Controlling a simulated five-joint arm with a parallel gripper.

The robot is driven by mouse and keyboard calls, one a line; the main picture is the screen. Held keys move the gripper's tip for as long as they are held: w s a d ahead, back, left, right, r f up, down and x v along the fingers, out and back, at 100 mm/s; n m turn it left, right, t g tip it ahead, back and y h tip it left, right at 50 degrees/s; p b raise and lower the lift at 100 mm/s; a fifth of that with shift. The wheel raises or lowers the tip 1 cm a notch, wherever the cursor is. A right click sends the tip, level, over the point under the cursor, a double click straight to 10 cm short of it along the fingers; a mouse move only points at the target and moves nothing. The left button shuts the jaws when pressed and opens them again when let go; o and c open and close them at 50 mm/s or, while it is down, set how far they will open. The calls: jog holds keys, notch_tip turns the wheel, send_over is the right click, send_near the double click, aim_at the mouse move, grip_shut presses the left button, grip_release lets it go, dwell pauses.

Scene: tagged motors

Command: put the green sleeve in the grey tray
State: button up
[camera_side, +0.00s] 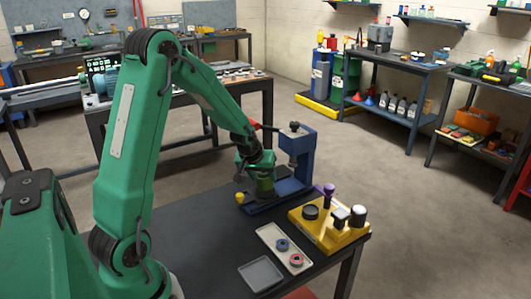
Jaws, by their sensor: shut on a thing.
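My gripper (262,176) is shut on a green sleeve (265,188), a short dark green cylinder that looks upright. It is at the blue press-like stand (302,155), in front of its column and over its base. I cannot tell whether the sleeve touches the base. The grey tray (260,273), shallow and square, lies empty near the front edge of the dark bench, below the sleeve in the picture.
A pale tray (268,233) with a blue ring (282,245) and a red ring (296,260) lies beside the grey tray. A yellow fixture (325,238) with upright parts and a purple knob (325,190) stands to the right. The bench's left part (195,235) is clear.

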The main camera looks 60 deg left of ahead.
aim_at(260, 178)
jog(key=shift+f, duration=1.35)
jog(key=o, duration=1.6)
jog(key=shift+c, duration=0.2)
jog(key=shift+f, duration=0.1)
jog(key=shift+f, duration=0.15)
jog(key=shift+v, duration=3.95)
